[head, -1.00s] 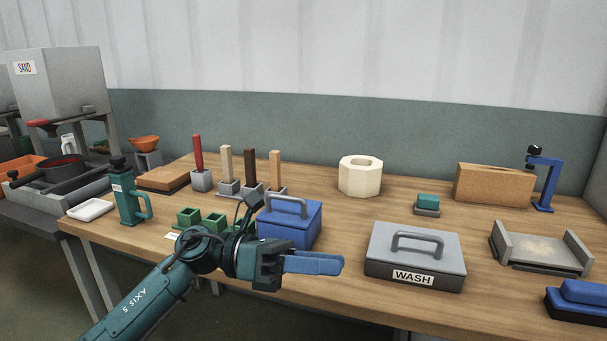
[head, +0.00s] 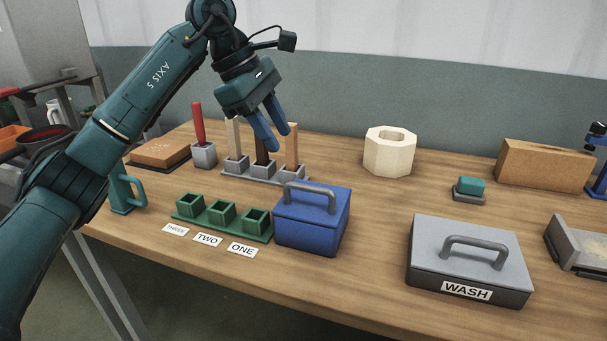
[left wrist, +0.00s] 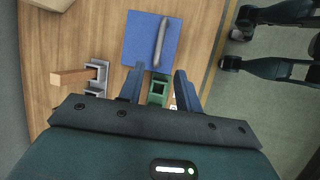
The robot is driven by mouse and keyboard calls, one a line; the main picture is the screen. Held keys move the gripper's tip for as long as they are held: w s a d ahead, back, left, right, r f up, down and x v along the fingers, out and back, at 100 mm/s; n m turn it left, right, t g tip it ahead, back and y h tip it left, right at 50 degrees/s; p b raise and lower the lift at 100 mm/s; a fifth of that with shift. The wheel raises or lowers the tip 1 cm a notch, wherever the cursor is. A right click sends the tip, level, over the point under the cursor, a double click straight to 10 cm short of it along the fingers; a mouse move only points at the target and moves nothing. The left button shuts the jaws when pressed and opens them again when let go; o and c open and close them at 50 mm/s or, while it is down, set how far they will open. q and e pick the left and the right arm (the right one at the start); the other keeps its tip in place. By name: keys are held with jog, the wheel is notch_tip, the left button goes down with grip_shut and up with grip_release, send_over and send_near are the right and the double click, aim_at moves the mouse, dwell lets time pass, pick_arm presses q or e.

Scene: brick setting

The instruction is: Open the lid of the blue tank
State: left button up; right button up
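The blue tank (head: 312,232) stands on the wooden table, its blue lid (head: 325,198) down flat. A grey bar handle (head: 311,191) arches over the lid. In the left wrist view the tank's top (left wrist: 138,42) lies beyond the fingertips, with the handle (left wrist: 161,42) across it. My left gripper (head: 278,140) is raised above and behind the tank, pointing down. Its two blue fingers are apart, with nothing between them, and the left wrist view (left wrist: 158,84) shows the same gap. It does not touch the tank. My right gripper does not show.
Green cups (head: 222,216) stand just left of the tank. Grey holders with upright sticks (head: 263,169) stand behind, near the left fingers. A grey WASH box (head: 465,262) is to the right. Bare tabletop lies between the tank and the white octagonal block (head: 389,152).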

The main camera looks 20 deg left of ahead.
aim_at(306, 186)
pick_arm(q)
jog(key=x, duration=1)
jog(key=shift+d+f, duration=0.15)
jog(key=shift+f, duration=0.15)
jog(key=shift+c, duration=0.5)
grip_shut()
